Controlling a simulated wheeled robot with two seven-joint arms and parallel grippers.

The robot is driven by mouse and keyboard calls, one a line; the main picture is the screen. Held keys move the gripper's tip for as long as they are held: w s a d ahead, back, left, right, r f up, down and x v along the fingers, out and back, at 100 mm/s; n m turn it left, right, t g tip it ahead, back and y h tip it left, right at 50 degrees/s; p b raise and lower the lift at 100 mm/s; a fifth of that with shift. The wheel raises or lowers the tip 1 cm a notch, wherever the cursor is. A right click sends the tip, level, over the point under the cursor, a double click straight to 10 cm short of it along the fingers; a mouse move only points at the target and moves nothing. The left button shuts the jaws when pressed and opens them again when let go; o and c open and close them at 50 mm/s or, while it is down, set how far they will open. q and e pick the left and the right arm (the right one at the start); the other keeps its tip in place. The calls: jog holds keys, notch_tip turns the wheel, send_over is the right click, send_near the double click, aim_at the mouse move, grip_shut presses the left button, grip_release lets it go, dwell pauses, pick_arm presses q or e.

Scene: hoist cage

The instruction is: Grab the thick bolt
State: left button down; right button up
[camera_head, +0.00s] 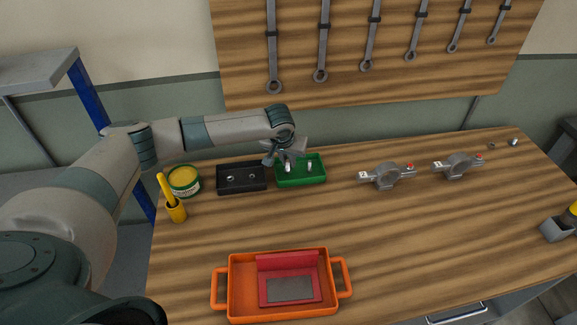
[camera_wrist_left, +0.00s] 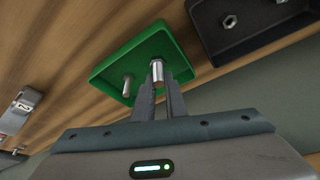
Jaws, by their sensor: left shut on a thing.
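The green tray (camera_head: 314,181) sits at the back of the workbench and also shows in the left wrist view (camera_wrist_left: 108,72). My left gripper (camera_head: 288,160) reaches down over it. In the left wrist view, my gripper's fingers (camera_wrist_left: 160,92) are shut on the thick bolt (camera_wrist_left: 157,69), a silver upright bolt at the tray's near side. The same bolt shows under the fingers in the head view (camera_head: 288,168). A thinner bolt (camera_wrist_left: 127,86) stands apart beside it in the tray. I cannot tell whether the thick bolt still touches the tray floor. My right gripper is not in view.
An orange crate (camera_head: 238,292) is in front. Two metal clamp-like devices (camera_head: 387,178) (camera_head: 458,166) stand right. The bench middle is clear.

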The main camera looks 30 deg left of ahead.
pick_arm(q)
jog(key=shift+s+d+r+b, duration=0.1)
jog(key=shift+d+r+b, duration=0.2)
jog(key=shift+r, duration=0.3)
jog(key=shift+d+r+b, duration=0.25)
jog(key=shift+r, duration=0.3)
jog(key=s+d+r+b, duration=0.2)
jog(key=d+r, duration=0.4)
jog(key=d, duration=0.4)
jog(key=shift+d+r+b, duration=0.15)
jog(key=shift+r+b, duration=0.2)
jog(key=shift+b, duration=0.35)
jog(key=shift+s, duration=0.1)
